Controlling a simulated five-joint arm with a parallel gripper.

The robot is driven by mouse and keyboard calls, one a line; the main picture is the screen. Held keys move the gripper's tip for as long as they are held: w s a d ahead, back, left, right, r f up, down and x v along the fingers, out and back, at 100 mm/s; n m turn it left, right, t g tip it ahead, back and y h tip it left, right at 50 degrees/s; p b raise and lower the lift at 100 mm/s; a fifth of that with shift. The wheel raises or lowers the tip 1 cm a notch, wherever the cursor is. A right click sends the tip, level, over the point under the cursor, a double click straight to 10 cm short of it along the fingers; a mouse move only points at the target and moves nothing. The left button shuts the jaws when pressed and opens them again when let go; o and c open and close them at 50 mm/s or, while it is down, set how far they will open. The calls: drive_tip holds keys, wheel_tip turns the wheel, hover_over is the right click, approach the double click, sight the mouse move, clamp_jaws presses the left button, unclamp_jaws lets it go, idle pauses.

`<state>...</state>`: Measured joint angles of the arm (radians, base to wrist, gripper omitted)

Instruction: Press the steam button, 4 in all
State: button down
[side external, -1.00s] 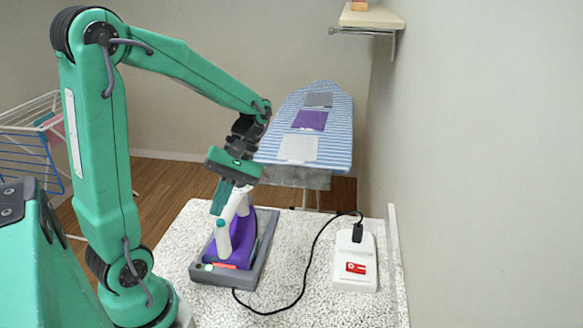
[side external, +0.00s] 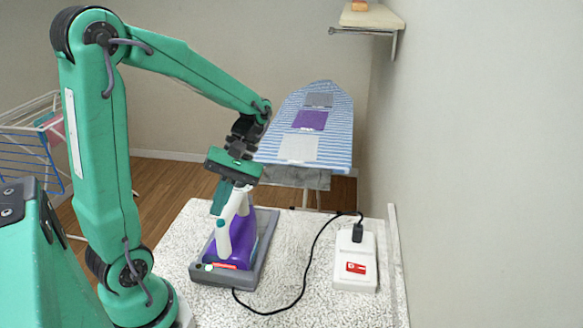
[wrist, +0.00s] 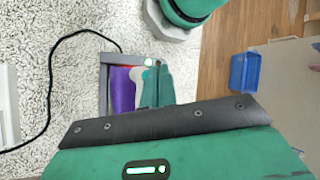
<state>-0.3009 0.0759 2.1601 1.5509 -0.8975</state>
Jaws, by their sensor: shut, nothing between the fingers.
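A purple iron (side external: 242,240) with a white handle (side external: 223,238) sits on a grey rest (side external: 262,258) on the speckled counter. A small teal button (side external: 220,223) shows on the handle. My gripper (side external: 217,213) is shut and empty, pointing down just above the button. I cannot tell whether its fingertips touch the button. In the wrist view, my shut gripper (wrist: 160,84) lies beside the white handle and hides part of the iron (wrist: 123,91). A lit spot (side external: 208,267) and a red strip (side external: 224,267) show at the front of the rest.
A striped ironing board (side external: 334,125) with folded cloths stands behind. A drying rack (side external: 28,135) is at left.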

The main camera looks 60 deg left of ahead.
sight(223, 219)
drive_tip(key=shift+d+f, duration=0.1)
drive_tip(key=shift+f, duration=0.85)
idle(1.7)
drive_tip(key=shift+r, duration=1)
drive_tip(key=shift+w, duration=0.1)
drive_tip(key=shift+r, duration=2.5)
idle(1.1)
drive_tip(key=shift+r, duration=1.9)
